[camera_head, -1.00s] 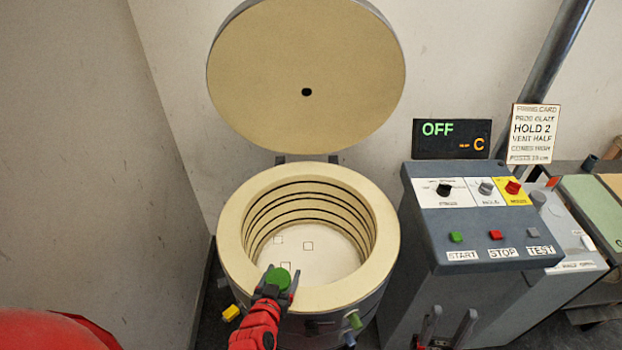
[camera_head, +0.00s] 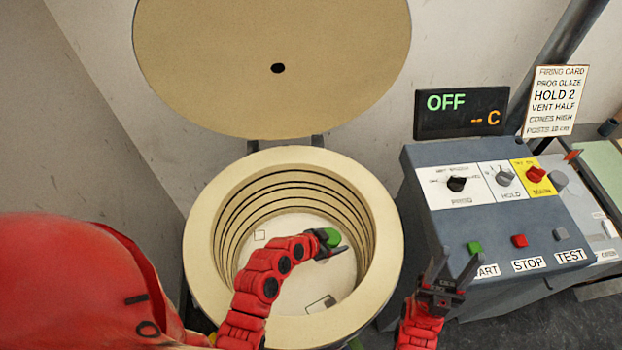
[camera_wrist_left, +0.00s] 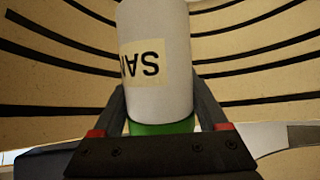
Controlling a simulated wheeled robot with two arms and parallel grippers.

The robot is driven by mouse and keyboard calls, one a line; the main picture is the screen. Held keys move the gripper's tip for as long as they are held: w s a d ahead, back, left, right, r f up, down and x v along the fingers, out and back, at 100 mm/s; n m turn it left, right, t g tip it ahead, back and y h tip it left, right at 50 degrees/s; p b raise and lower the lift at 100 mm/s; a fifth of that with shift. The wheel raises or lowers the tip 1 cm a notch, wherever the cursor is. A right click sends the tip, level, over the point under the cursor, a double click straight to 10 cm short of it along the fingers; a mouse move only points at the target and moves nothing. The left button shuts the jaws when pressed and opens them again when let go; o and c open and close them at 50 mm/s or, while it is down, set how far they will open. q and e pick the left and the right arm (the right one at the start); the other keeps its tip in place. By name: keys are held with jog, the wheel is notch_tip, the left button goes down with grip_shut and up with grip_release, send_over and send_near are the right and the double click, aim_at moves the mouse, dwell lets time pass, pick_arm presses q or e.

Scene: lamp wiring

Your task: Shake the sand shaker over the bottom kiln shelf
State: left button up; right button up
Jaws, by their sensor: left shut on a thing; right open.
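The sand shaker (camera_wrist_left: 157,50) is a white cylinder with a green end and a label whose letters show upside down in the left wrist view. My left gripper (camera_wrist_left: 162,108) is shut on it near the green end. In the head view the shaker's green end (camera_head: 331,237) shows at my left gripper (camera_head: 328,247), inside the kiln mouth and above the shelf. The pale bottom kiln shelf (camera_head: 290,288) lies at the bottom of the round kiln, with small square outlines on it. My right gripper (camera_head: 450,278) is open and empty, right of the kiln, in front of the control box.
The cream kiln rim (camera_head: 208,230) and grooved walls surround my left gripper. The kiln lid (camera_head: 275,40) stands open behind. The grey control box (camera_head: 430,170) with knobs and buttons stands at the right, under a display (camera_head: 462,112) reading OFF.

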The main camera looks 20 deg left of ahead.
pick_arm(q)
jog(key=w+a+r+m+g+y+p, duration=0.4)
jog(key=a+r+m+g+y+p, duration=0.1)
jog(key=m+y+p, duration=0.5)
jog(key=a+r+m+y, duration=0.1)
jog(key=m+y, duration=0.1)
jog(key=m, duration=0.2)
jog(key=shift+w+m, duration=0.2)
jog(key=shift+m, duration=0.1)
notch_tip(320, 180, up, 7)
jog(key=w+a+y+p, duration=0.2)
jog(key=a, duration=0.1)
jog(key=shift+t, duration=0.4)
jog(key=shift+r, duration=0.25)
jog(key=shift+d+p, duration=0.1)
jog(key=shift+p, duration=0.4)
